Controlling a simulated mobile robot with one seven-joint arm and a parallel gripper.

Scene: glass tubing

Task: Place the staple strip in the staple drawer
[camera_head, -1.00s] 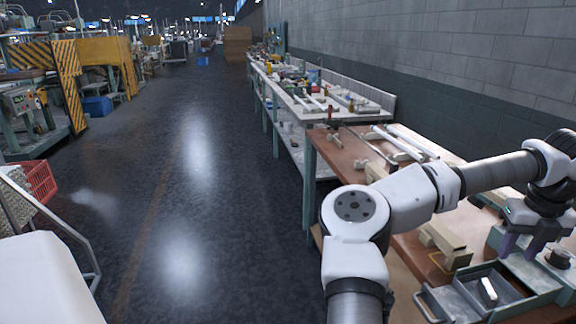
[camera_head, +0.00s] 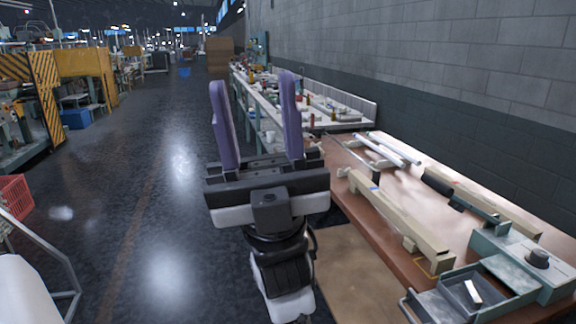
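A small pale strip (camera_head: 472,292), apparently the staple strip, lies at an angle inside the grey drawer (camera_head: 440,309) at the bottom right. The drawer is pulled out from a grey-green housing (camera_head: 515,257) with a dark round knob on top. My gripper (camera_head: 253,80) is raised in the middle of the view, well left of the drawer, with its two purple fingers pointing up. The fingers are wide apart with nothing between them.
A long beige wooden piece (camera_head: 400,215) lies on the brown bench (camera_head: 400,178) behind the drawer. White tubes (camera_head: 390,150) lie farther back. A grey block wall runs along the right. The dark floor (camera_head: 120,240) at left is open.

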